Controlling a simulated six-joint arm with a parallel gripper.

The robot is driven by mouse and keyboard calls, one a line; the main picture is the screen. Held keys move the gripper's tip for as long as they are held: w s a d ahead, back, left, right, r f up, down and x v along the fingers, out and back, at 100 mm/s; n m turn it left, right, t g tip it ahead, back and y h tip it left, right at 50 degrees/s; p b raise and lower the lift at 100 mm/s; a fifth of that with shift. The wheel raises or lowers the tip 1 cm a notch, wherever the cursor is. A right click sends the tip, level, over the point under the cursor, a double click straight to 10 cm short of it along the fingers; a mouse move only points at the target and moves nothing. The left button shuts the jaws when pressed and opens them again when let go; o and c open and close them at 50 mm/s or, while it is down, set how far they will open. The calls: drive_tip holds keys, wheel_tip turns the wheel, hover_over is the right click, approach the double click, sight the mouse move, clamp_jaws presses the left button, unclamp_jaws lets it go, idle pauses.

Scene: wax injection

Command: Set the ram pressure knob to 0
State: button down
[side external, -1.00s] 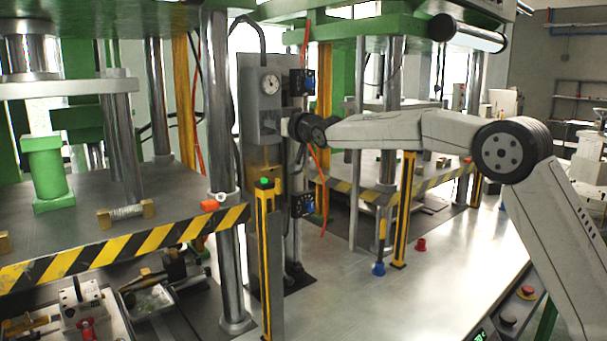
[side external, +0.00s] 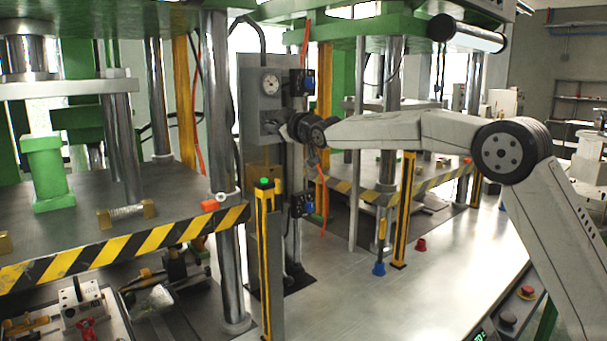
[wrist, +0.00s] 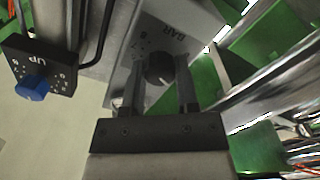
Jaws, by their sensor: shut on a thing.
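A dark round knob (wrist: 158,70) sits on a grey panel (wrist: 205,22) marked "BAR" in the wrist view. My gripper (wrist: 160,62) has one finger on each side of the knob and is shut on it. The knob's pointer and exact setting are too dark to read. In the side view my gripper (side external: 271,126) is at the front of the grey control column (side external: 254,190), just below the round white gauge (side external: 270,84). The knob is hidden there. The gauge needle is too small to read.
A black box marked "UP" with a blue knob (wrist: 34,88) stands beside the panel. A yellow-black post with a green button (side external: 264,183) stands in front. The metal floor to the right is largely clear.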

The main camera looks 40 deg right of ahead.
drive_tip(key=n, duration=1)
drive_tip(key=shift+f+n, duration=0.1)
drive_tip(key=shift+n, duration=0.3)
drive_tip(key=shift+c, duration=1.8)
unclamp_jaws()
drive_tip(key=shift+s, duration=0.2)
drive_tip(key=s, duration=0.7)
drive_tip(key=shift+s, duration=0.2)
